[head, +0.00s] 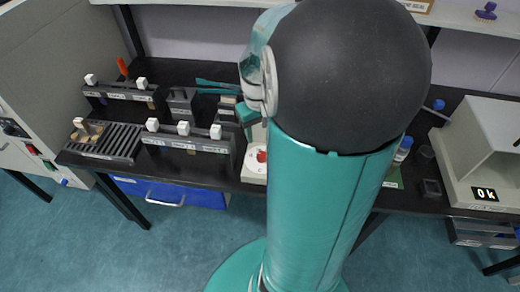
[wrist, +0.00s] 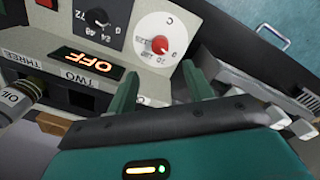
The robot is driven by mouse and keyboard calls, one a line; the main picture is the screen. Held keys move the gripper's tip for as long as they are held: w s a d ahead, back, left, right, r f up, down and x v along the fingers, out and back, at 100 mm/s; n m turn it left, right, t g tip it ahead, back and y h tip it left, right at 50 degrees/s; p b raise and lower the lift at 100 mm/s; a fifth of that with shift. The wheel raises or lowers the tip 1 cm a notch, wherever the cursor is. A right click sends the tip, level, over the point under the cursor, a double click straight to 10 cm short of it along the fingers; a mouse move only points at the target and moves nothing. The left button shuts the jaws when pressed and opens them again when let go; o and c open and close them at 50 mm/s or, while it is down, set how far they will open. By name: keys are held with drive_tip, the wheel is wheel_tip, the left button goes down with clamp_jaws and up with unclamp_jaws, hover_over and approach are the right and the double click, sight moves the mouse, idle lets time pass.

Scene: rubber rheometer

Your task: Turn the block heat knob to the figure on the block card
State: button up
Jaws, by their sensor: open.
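The fingertips appear just short of the knob. I cannot make out the block card.
A black knob (wrist: 86,18) with figures stands beside the dial. An orange display (wrist: 86,62) reads OFF above slots marked TWO and THREE. Racks with white-topped handles (head: 183,138) stand to the left. A beige machine (head: 485,150) stands at right. My arm hides the bench's middle.

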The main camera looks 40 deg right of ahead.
sight(262, 154)
drive_tip(key=f, duration=0.9)
drive_tip(key=shift+d+f, duration=0.2)
drive_tip(key=shift+f, duration=0.15)
drive_tip(key=c, duration=1)
drive_tip(key=shift+o, duration=0.2)
drive_tip(key=shift+m, duration=0.3)
drive_tip(key=m, duration=0.9)
drive_tip(key=shift+d, duration=0.1)
